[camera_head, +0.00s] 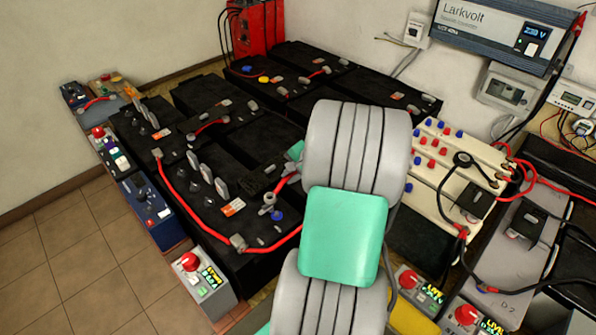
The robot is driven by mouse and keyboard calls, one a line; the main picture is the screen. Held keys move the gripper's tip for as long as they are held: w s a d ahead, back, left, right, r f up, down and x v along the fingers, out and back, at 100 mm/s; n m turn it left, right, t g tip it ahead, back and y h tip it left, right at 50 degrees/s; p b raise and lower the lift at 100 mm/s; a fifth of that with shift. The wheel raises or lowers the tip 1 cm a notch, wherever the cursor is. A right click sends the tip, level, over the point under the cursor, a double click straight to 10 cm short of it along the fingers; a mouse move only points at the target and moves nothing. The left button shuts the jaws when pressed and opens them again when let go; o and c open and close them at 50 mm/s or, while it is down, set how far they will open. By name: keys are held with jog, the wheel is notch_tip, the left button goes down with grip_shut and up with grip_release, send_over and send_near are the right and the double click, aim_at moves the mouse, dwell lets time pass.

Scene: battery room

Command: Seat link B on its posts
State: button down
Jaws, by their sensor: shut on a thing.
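My grey and teal arm covers the middle of the head view. Only a small teal and grey part of my gripper (291,167) shows past its left edge, and its fingertips are mostly hidden. A short red link (285,184) with a grey end (268,201) emerges beside it, over the black batteries, and my gripper appears shut on it. No letter on the link is readable. The link's far end is hidden behind my arm. A blue knob or cap (277,215) sits just below the grey end. Whether the link touches any post cannot be told.
A long red cable (178,199) crosses the black battery bank (240,160), with upright grey tabs (207,173) nearby. A grey box with a red knob and a "LIVE" display (205,280) stands at the front. A cream terminal block (440,165) with cables stands right. Tiled floor (80,260) is clear at left.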

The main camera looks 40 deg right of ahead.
jog(key=d, duration=0.1)
jog(key=m, duration=0.1)
jog(key=d, duration=0.1)
jog(key=shift+s+d+r+h, duration=0.2)
jog(key=shift+s+d+h, duration=0.1)
jog(key=shift+d+h, duration=0.1)
notch_tip(320, 180, down, 8)
jog(key=b, duration=0.6)
jog(key=shift+a+r+p, duration=0.15)
jog(key=shift+a+p, duration=0.2)
jog(key=shift+p, duration=0.05)
dwell(0.3)
jog(key=shift+f+b, duration=0.45)
jog(key=shift+f, duration=0.8)
dwell(1.4)
jog(key=c, duration=1.3)
grip_release()
jog(key=shift+c, duration=0.2)
